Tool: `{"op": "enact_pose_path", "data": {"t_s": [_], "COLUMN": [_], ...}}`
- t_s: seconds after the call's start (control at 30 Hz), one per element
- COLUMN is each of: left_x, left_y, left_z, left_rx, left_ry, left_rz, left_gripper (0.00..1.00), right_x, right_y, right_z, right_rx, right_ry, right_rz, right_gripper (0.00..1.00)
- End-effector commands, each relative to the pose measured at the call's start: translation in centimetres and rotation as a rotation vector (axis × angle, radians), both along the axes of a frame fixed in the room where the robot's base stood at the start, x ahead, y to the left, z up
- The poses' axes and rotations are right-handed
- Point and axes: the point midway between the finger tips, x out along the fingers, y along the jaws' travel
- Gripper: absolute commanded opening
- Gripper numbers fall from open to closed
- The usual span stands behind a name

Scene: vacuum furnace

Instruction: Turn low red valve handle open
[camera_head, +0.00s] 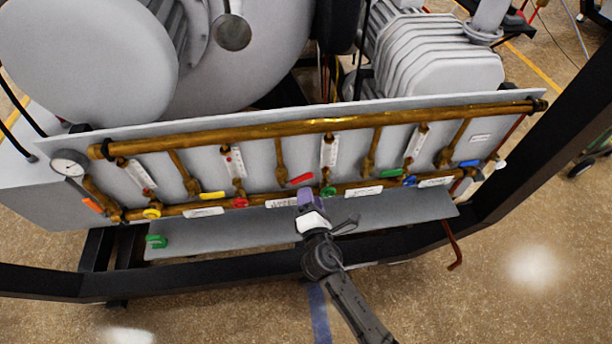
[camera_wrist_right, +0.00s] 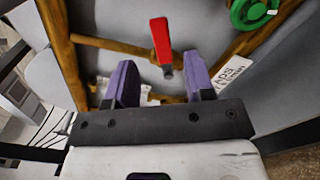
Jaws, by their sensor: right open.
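The red valve handle (camera_head: 302,179) is a small lever on the lower brass pipe of the panel, near its middle. It also shows in the right wrist view (camera_wrist_right: 160,42), ahead of the fingers, with its dark lower end lined up with the gap between them. My right gripper (camera_head: 307,194), with purple fingers, is just below the handle in the head view. Its jaws are open in the right wrist view (camera_wrist_right: 162,76), with nothing gripped; I cannot tell the exact depth to the handle. My left gripper is in no view.
A black frame beam (camera_head: 200,276) crosses in front of the panel. A bent red pipe (camera_head: 453,247) hangs at right.

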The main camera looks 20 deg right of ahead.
Motion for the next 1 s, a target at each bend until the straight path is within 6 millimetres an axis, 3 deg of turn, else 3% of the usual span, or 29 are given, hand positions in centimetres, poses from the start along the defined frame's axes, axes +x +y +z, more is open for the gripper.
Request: {"op": "enact_pose_path", "data": {"t_s": [0.2,0.43,0.97,1.0], "left_x": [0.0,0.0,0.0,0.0], "left_y": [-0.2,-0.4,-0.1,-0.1], "left_z": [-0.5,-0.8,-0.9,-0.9], "left_rx": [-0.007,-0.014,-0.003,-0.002], "left_ry": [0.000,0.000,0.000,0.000], "left_rz": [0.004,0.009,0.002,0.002], "left_gripper": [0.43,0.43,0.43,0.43], "right_x": [3.8,6.4,7.4,7.4], "right_y": [-1.0,-1.6,-1.8,-1.8], "right_z": [0.0,-0.1,0.0,0.0], "right_rx": [0.000,0.001,0.002,0.002], "right_ry": [-0.001,-0.001,0.000,0.000], "right_rz": [-0.002,-0.001,-0.001,-0.001], "right_gripper": [0.49,0.49,0.49,0.45]}}
